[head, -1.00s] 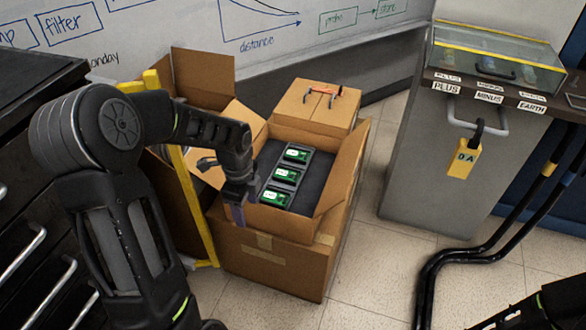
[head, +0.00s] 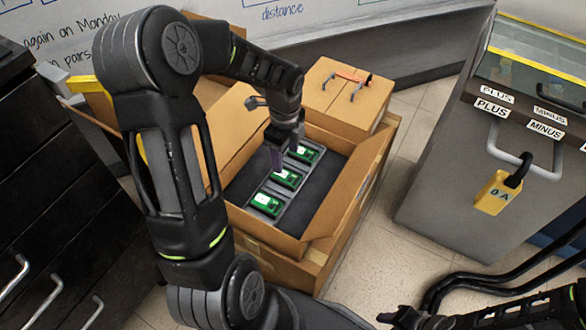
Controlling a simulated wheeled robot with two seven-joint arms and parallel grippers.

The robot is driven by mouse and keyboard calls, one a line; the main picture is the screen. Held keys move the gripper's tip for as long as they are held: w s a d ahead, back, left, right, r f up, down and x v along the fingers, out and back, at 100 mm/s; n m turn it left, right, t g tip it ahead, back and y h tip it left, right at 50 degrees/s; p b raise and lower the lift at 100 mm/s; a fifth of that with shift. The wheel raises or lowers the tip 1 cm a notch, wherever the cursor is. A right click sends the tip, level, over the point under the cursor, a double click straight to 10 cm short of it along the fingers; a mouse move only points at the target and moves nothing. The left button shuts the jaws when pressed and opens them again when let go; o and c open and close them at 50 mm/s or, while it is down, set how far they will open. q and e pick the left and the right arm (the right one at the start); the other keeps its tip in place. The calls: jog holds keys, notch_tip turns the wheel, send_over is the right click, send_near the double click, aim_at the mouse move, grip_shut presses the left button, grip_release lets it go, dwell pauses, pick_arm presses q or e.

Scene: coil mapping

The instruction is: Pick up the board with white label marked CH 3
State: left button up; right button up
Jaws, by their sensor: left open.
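Three green boards with white labels sit in a row in a grey rack inside an open cardboard box: a far board (head: 308,155), a middle board (head: 287,178) and a near board (head: 265,204). The label writing is too small to read, so I cannot tell which is CH 3. My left gripper (head: 277,160) is open, pointing down over the box by the far and middle boards, and partly hides the rack. I cannot tell its exact height. My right gripper (head: 402,318) is low at the bottom edge, away from the box; its fingers are unclear.
The open box (head: 352,200) has raised flaps around the rack. A closed carton (head: 343,95) with a handled item on top stands behind it. A grey cabinet (head: 440,170) with a yellow padlock tag (head: 495,193) is at the right. Black cables lie on the floor at lower right.

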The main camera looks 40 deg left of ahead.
aim_at(286, 175)
pick_arm(q)
jog(key=shift+f+b, duration=0.35)
jog(key=shift+f, duration=0.9)
notch_tip(286, 175, down, 5)
jog(key=shift+s+d+f+b, duration=0.1)
jog(key=shift+s+f+b, duration=0.05)
jog(key=shift+b, duration=0.8)
jog(key=c, duration=1.1)
notch_tip(286, 175, up, 10)
jog(key=p, duration=0.3)
